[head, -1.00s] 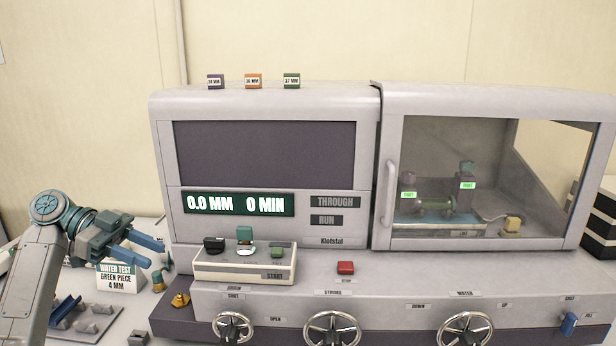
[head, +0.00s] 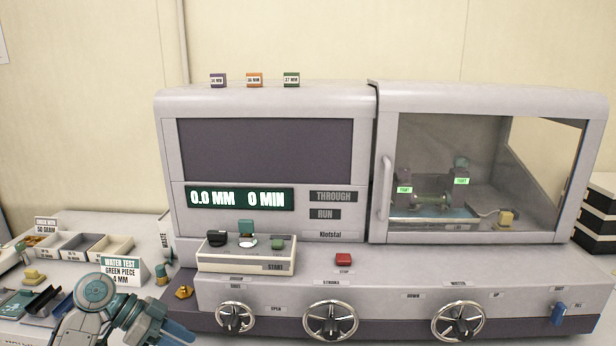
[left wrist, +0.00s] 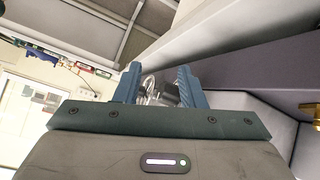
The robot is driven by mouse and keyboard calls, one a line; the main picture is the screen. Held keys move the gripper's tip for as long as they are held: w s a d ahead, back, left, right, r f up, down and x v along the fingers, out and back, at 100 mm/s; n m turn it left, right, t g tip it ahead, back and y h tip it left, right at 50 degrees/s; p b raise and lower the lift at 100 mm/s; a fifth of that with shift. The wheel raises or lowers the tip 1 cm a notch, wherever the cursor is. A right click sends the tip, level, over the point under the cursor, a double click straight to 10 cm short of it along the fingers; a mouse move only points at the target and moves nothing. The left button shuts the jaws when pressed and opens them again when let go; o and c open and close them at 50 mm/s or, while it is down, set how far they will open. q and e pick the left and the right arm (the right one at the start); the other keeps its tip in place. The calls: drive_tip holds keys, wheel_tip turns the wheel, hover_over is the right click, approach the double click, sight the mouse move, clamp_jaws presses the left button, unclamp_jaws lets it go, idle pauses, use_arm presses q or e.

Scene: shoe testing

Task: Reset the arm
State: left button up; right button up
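My left arm comes in at the lower left of the head view. Its left gripper (head: 178,335) is low in front of the machine's lower left corner, partly cut off by the picture's bottom edge. In the left wrist view the two blue fingers (left wrist: 157,76) stand apart with nothing held between them. A small dark and shiny part shows beyond the gap, too unclear to name. My right gripper is not in view.
The grey test machine (head: 340,262) fills the middle and right, with handwheels (head: 330,320) along its front. A water test sign (head: 121,271), several trays (head: 77,246) and small parts crowd the left table. Dark stacked boxes (head: 598,215) stand far right.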

use_arm(q)
drive_tip(key=s+d+f+n+t+y, duration=0.25)
drive_tip(key=s+f+n+y, duration=0.3)
drive_tip(key=s+f, duration=1)
drive_tip(key=s+a+f+n+y, duration=0.1)
drive_tip(key=s+a+n+y, duration=0.15)
drive_tip(key=s, duration=0.45)
drive_tip(key=s+a+f+n+y, duration=0.1)
drive_tip(key=s+n+y, duration=0.25)
drive_tip(key=s, duration=0.35)
drive_tip(key=s+a+f+n, duration=0.1)
drive_tip(key=a+f, duration=0.2)
drive_tip(key=f, duration=2.9)
drive_tip(key=s+a+f+g, duration=0.1)
drive_tip(key=s+f+g, duration=0.1)
drive_tip(key=s+f, duration=1.5)
drive_tip(key=shift+s+a+f+h, duration=0.25)
drive_tip(key=shift+s+h, duration=0.2)
drive_tip(key=shift+s, duration=0.1)
